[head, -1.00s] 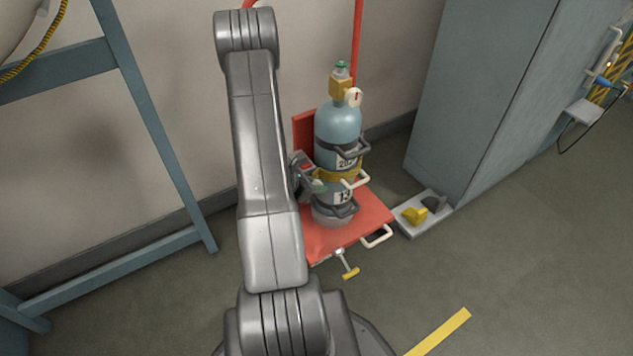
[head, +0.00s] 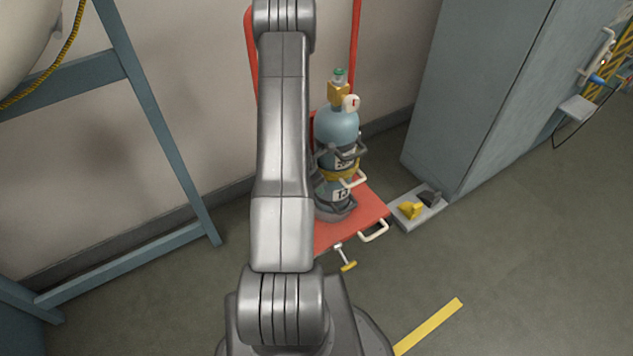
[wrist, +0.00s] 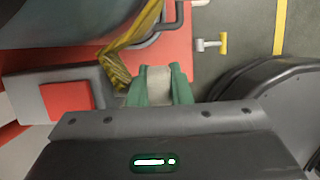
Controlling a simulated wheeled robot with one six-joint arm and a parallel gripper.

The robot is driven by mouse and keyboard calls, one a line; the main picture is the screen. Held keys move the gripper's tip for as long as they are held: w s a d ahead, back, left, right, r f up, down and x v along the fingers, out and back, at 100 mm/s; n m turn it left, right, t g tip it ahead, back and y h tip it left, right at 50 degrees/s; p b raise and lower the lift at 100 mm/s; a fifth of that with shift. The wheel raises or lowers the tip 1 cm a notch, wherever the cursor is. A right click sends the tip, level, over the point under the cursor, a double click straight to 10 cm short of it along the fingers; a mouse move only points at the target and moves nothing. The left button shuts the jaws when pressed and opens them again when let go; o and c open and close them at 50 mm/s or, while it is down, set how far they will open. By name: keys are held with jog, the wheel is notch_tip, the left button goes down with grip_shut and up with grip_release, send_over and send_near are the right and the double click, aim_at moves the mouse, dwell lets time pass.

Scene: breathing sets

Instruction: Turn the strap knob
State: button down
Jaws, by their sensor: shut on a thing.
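A blue gas cylinder (head: 338,122) stands upright on a red cart (head: 352,226), with a yellow strap (head: 345,172) around its middle. In the wrist view the strap (wrist: 112,68) runs at the cylinder's (wrist: 60,20) side, left of my fingers. My gripper (wrist: 158,86) has green fingertips shut on a small pale piece (wrist: 157,78), which I take for the strap knob. The fingers cover its sides, so its full shape is hidden. In the head view my arm hides the gripper and the knob.
A pedal plate (head: 417,208) lies right of the cart, by a grey cabinet (head: 470,90). A blue frame (head: 150,110) stands left.

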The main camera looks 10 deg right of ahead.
dwell(0.4)
jog(key=c, duration=1.3)
grip_release()
jog(key=shift+f, duration=0.1)
jog(key=p+v, duration=0.7)
jog(key=v, duration=0.7)
jog(key=shift+d, duration=0.1)
